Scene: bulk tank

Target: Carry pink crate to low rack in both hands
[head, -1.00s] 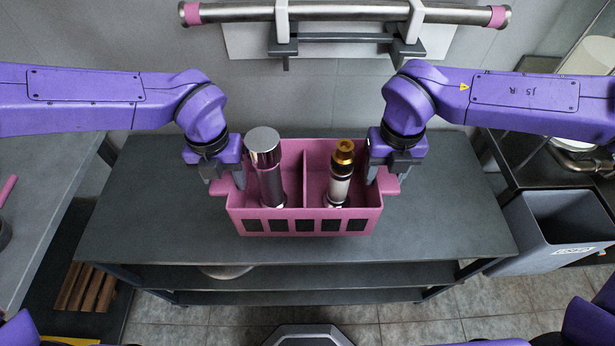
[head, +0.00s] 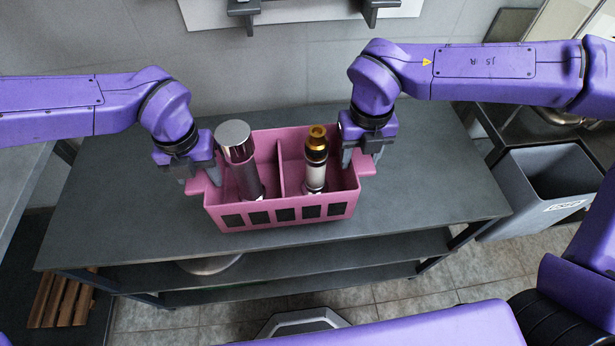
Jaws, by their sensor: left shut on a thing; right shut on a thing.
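The pink crate (head: 290,213) is held between my two grippers over the top shelf of the dark grey rack (head: 430,180). I cannot tell whether its bottom touches the shelf. A divider splits it into two compartments. A silver-capped bottle (head: 240,160) leans in the left compartment, and a white and black bottle with a gold top (head: 315,160) stands in the right one. My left gripper (head: 205,180) is shut on the crate's left handle. My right gripper (head: 362,160) is shut on its right handle.
A grey bin (head: 540,195) stands right of the rack. A grey counter (head: 20,185) is at the left, with a wooden slatted piece (head: 62,298) low beside the rack. The shelf is bare on both sides of the crate.

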